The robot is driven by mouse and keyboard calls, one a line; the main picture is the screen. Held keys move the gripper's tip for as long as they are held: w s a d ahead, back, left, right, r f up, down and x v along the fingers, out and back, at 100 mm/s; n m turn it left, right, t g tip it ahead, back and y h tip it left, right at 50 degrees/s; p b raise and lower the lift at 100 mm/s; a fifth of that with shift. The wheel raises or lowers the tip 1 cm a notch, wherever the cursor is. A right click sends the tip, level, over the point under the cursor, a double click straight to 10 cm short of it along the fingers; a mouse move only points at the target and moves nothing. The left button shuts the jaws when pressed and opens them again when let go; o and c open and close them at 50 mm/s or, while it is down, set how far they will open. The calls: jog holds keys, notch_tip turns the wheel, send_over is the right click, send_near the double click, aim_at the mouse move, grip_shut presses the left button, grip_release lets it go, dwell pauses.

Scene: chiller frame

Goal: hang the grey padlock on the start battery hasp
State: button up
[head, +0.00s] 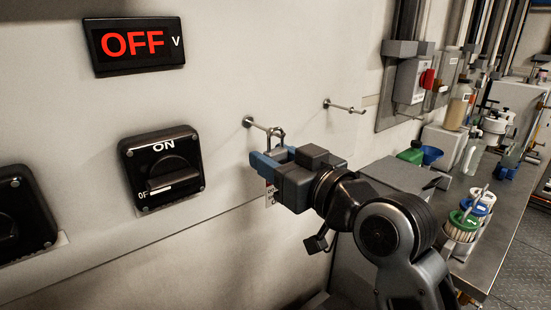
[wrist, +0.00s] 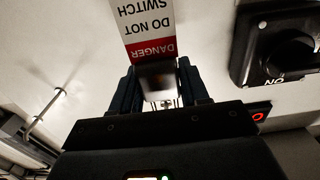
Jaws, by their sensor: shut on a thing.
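My gripper (head: 272,162) is at the wall panel, shut on the padlock, whose body is mostly hidden by the fingers. The padlock's grey shackle (head: 281,139) sticks up above the fingers at the outer end of the left peg (head: 258,126). I cannot tell whether the shackle is around the peg or just beside it. In the wrist view the padlock body (wrist: 158,78) shows dark between the fingers. A red and white danger tag (wrist: 147,25) hangs from it; the tag also shows below the gripper in the head view (head: 270,194). I cannot make out a start battery hasp.
A black rotary switch (head: 161,168), pointing to OFF, is left of my gripper, under a red OFF display (head: 134,44). Another switch (head: 20,215) is at the left edge. A second, bare peg (head: 345,106) is to the right. A cluttered bench (head: 490,235) stands at right.

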jog(key=o, duration=1.2)
jog(key=shift+o, duration=0.2)
jog(key=b+v, duration=0.2)
jog(key=v, duration=0.6)
jog(key=s+d+f+m+t+h, duration=0.1)
jog(key=s+d+f+m+h, duration=0.3)
jog(key=s+f, duration=0.5)
jog(key=s+d+f+m+h, duration=0.3)
jog(key=s+d+f, duration=0.3)
jog(key=f, duration=0.4)
jog(key=s+d+f+h, duration=0.1)
jog(key=s+d, duration=0.1)
jog(key=s, duration=0.9)
jog(key=s+d+f+g+h, duration=0.1)
jog(key=s+h, duration=0.1)
jog(key=s, duration=1)
jog(key=shift+s+d, duration=0.2)
jog(key=shift+d, duration=0.2)
